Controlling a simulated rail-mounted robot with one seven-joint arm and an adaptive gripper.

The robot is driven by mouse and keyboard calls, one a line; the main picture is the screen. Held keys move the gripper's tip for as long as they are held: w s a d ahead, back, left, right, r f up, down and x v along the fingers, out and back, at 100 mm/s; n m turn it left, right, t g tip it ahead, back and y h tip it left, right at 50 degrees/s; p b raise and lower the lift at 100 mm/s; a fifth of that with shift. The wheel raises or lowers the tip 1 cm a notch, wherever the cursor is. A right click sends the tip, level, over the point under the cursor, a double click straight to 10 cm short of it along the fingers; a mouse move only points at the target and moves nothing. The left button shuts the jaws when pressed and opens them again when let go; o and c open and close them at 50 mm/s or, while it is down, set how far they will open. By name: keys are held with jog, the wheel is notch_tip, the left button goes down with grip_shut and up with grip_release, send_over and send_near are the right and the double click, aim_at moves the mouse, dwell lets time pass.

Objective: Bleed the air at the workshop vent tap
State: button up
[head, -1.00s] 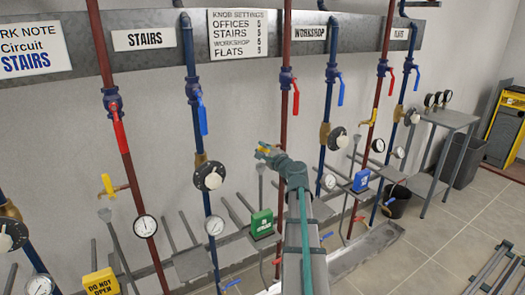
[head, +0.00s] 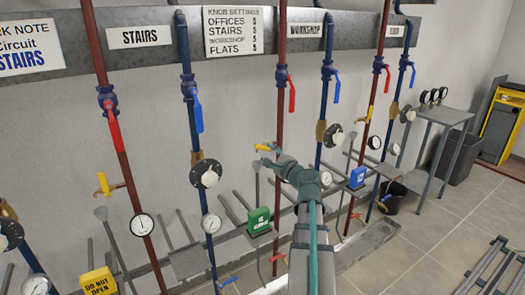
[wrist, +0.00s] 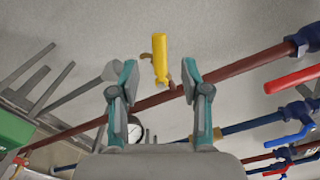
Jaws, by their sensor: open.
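The workshop vent tap is a yellow tap (head: 264,147) beside the red pipe (head: 281,122) under the left of the WORKSHOP sign (head: 305,30). In the wrist view its yellow handle (wrist: 160,58) stands between and just beyond my fingertips, with the red pipe crossing behind. My gripper (head: 270,156) is open and empty, close to the tap; it also shows in the wrist view (wrist: 159,78). I see no clear contact between fingers and handle. In the head view my gripper and wrist hide part of the red pipe and the tap's base.
A red-handled valve (head: 291,90) sits higher on the same pipe. A blue pipe (head: 326,108) with a black dial knob (head: 335,136) stands to the right. A green box (head: 258,221) and grey levers are below. Another yellow tap (head: 369,114) is farther right.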

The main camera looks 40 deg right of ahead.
jog(key=shift+s+a, duration=0.2)
jog(key=shift+s, duration=0.95)
jog(key=shift+s+a, duration=0.15)
jog(key=shift+s, duration=0.95)
